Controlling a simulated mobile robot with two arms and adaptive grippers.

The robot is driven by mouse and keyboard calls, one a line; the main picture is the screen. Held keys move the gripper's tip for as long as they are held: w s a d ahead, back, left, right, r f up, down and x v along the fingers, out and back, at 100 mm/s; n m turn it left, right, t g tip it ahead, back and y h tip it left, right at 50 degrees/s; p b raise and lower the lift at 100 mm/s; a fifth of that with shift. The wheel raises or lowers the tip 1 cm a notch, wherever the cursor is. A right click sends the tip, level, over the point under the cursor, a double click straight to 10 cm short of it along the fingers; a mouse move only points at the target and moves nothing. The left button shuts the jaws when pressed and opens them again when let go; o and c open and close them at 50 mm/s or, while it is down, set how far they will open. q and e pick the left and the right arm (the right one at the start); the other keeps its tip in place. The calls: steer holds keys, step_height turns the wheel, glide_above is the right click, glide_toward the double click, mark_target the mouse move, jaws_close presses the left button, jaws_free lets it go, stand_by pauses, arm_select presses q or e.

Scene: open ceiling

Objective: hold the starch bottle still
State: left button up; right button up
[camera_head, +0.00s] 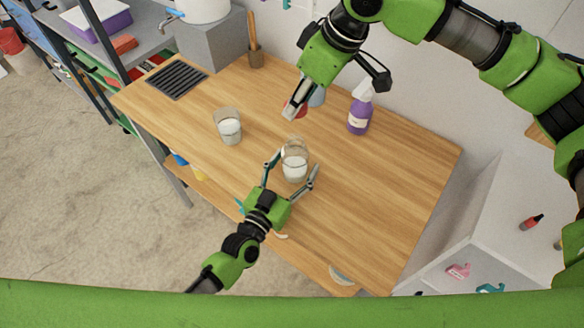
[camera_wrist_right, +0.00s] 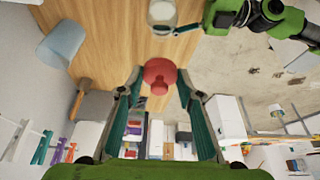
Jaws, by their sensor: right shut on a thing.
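A clear glass jar with white contents (camera_head: 295,165), which may be the starch bottle, stands upright on the table. My left gripper (camera_head: 296,161) is open, with one finger on each side of the jar. A small gap shows at the right finger; contact at the left is unclear. My right gripper (camera_head: 294,110) is shut on a red stopper-like piece (camera_wrist_right: 158,74), held above the table behind the jar. A purple spray bottle (camera_head: 359,112) stands at the back right, apart from both grippers. No label is readable.
Another glass with white contents (camera_head: 229,128) stands to the left on the wooden table (camera_head: 390,190). A light blue cup (camera_wrist_right: 62,43) stands near my right gripper. The right of the table is clear.

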mark_target(295, 139)
arm_select(q)
steer(key=c, duration=1.3)
arm_select(e)
steer(key=shift+w+d+f+n+g, duration=0.1)
steer(key=shift+f+n+g, duration=0.5)
steer(key=shift+f+n, duration=1.25)
steer(key=shift+m, duration=0.35)
steer(key=shift+f, duration=2.2)
steer(key=shift+f, duration=1)
steer(key=o, duration=0.9)
steer(key=shift+c, duration=0.2)
steer(key=o, duration=0.5)
steer(key=shift+c, duration=0.2)
